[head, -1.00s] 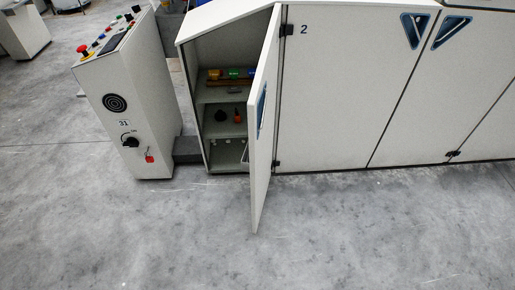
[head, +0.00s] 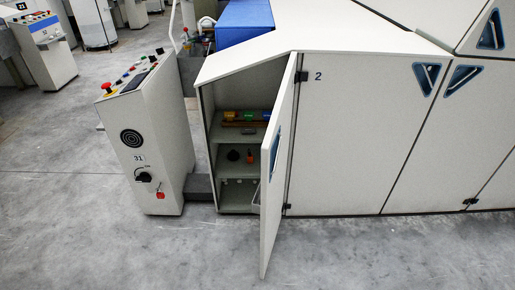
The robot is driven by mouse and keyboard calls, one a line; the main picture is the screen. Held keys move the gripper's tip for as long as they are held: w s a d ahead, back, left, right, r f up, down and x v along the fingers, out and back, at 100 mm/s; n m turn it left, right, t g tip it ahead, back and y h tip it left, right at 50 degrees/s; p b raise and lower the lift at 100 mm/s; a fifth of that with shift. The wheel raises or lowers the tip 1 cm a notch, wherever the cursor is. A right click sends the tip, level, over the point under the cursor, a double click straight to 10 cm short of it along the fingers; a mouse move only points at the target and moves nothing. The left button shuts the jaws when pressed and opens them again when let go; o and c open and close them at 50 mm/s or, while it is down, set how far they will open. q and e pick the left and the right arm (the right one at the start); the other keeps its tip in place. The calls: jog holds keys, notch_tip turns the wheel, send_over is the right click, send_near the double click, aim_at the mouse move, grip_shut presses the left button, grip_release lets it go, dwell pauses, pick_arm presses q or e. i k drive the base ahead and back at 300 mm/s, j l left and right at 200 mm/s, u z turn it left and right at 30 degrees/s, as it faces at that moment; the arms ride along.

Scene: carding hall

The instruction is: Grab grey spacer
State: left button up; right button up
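A small grey piece (head: 249,131) lies on the upper shelf inside the open cabinet (head: 205,135), near the shelf's front edge. It may be the grey spacer, but it is too small to be sure. Behind it are a brown bar (head: 240,124) and a row of coloured pieces, among them a yellow one (head: 231,115) and a green one (head: 249,115). The open door (head: 276,175) hides the right part of the shelves. Neither of my grippers is in view.
The door, hinged on the right, stands out over the floor. A black round thing (head: 233,155) and a small orange-red thing (head: 250,157) are on the middle shelf. A control stand (head: 150,140) stands left of the cabinet. The floor (head: 100,240) in front is clear.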

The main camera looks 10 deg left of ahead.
aim_at(244, 130)
jog(key=i+j, duration=0.7)
jog(key=j, duration=0.1)
